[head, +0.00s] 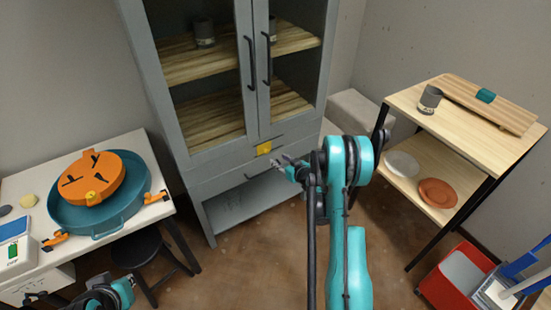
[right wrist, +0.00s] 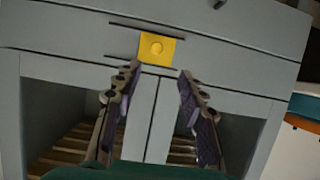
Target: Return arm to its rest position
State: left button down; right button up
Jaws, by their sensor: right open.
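My right arm (head: 347,230), teal and black, reaches up in front of the grey cabinet (head: 222,170). Its gripper (head: 284,163) is open and empty, in front of the cabinet's drawer fronts. In the right wrist view the two fingers of this gripper (right wrist: 159,73) are apart with nothing between them. A yellow square plate (right wrist: 158,48) on the cabinet front lies beyond the fingertips; it also shows in the head view (head: 264,148). My left gripper (head: 88,296) is at the lower left edge, partly cut off, and its jaws are unclear.
A white table (head: 28,182) at left holds a teal round tray (head: 75,215) with an orange disc (head: 92,178). A black stool (head: 138,247) stands beside it. At right, a wooden shelf unit (head: 405,103) carries a cup (head: 429,99) and boards. A red bin (head: 435,291) stands lower right.

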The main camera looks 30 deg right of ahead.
jog(key=shift+s+r, duration=0.15)
jog(key=shift+s, duration=0.2)
jog(key=s+a+r+g, duration=0.2)
jog(key=s+a+r, duration=0.3)
jog(key=a+r, duration=0.35)
jog(key=s+a+r+g, duration=0.2)
jog(key=s+a+r, duration=0.4)
jog(key=a+r, duration=0.25)
jog(key=s+a+r+g, duration=0.1)
jog(key=s+a, duration=0.1)
jog(key=s, duration=0.8)
jog(key=s+a+r+m+g+h, duration=0.1)
jog(key=s+a, duration=0.1)
jog(key=s, duration=0.9)
jog(key=shift+s, duration=0.3)
jog(key=shift+a, duration=0.1)
